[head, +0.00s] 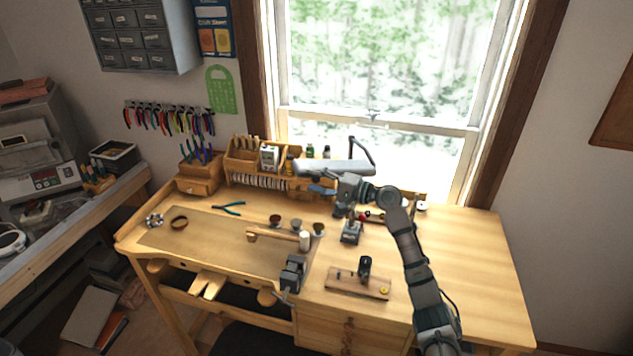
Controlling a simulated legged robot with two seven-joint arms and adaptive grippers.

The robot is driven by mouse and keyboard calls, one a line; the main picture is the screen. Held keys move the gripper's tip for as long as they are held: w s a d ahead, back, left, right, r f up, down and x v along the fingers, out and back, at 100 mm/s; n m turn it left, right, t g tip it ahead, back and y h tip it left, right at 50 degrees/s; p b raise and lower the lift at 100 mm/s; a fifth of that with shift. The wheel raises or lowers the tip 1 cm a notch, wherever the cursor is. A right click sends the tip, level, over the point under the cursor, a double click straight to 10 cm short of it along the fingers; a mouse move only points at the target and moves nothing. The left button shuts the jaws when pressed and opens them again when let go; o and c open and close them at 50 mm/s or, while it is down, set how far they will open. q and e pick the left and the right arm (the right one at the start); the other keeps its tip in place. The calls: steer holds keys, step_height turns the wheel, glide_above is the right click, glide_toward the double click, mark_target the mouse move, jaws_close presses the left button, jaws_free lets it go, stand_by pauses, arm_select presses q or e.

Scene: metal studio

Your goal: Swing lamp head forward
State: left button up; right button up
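The lamp has a long pale grey head (322,168) that lies roughly level above the back of the workbench (470,245). A thin dark bent arm (363,151) stands at its right end, in front of the window. My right arm comes in from the lower right. Its gripper (341,197) is just below the right part of the lamp head. I cannot tell whether it touches the lamp. The fingers are small and partly hidden, so I cannot tell if they are open or shut. My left gripper is not in view.
A wooden hammer (275,236), small cups (297,225), blue pliers (229,208), a vise (292,273) and a wooden block (345,284) are on the bench. The bench's right side is clear.

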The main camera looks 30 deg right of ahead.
steer(key=shift+r, duration=0.1)
steer(key=v, duration=1.2)
steer(key=shift+f, duration=0.25)
